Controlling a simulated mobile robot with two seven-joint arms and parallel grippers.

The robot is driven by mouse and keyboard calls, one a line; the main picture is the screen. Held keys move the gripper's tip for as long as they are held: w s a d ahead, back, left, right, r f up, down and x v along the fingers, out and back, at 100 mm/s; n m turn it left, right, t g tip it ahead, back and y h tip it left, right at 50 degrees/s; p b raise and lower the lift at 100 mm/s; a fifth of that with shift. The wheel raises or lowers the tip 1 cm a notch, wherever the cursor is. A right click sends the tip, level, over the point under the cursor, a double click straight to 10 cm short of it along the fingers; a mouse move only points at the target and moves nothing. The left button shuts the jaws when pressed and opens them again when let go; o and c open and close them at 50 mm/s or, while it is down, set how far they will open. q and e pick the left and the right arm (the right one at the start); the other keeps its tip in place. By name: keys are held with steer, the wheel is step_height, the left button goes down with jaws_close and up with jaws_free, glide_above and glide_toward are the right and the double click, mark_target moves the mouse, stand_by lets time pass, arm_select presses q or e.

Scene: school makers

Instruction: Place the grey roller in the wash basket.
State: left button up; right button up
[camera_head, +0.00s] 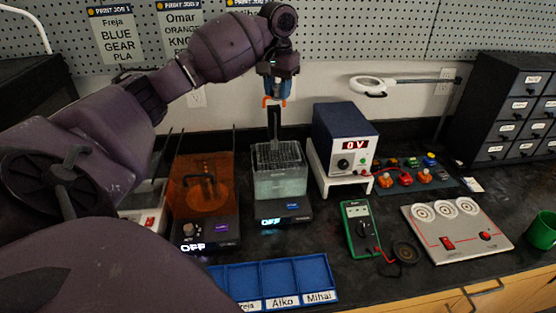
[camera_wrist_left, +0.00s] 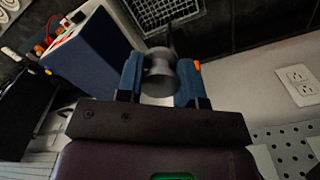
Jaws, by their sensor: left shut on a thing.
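My left gripper (camera_head: 275,101) is high above the wash station, pointing down. In the left wrist view its blue fingers (camera_wrist_left: 161,78) are shut on the grey roller (camera_wrist_left: 158,66), a smooth grey cylinder shape. The wash basket (camera_head: 278,152) is a wire mesh basket at the top of a clear tank, below the gripper. Its mesh (camera_wrist_left: 168,10) also shows at the top of the left wrist view, beyond the roller and apart from it. My right gripper is not in view.
An orange-covered machine (camera_head: 203,185) is to the left. A blue power supply (camera_head: 346,138) on a white stand is to the right. A blue labelled tray (camera_head: 278,281) lies in front.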

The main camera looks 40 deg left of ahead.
arm_select(q)
steer(key=b, duration=0.2)
glide_above(277, 160)
step_height(277, 160, down, 14)
steer(key=shift+w+r, duration=0.1)
steer(key=shift+r, duration=0.05)
steer(key=shift+f, duration=0.65)
step_height(277, 160, down, 4)
steer(key=shift+b, duration=0.35)
steer(key=shift+f, duration=0.45)
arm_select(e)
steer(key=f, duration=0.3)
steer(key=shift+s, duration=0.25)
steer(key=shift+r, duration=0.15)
arm_select(q)
steer(key=o, duration=0.9)
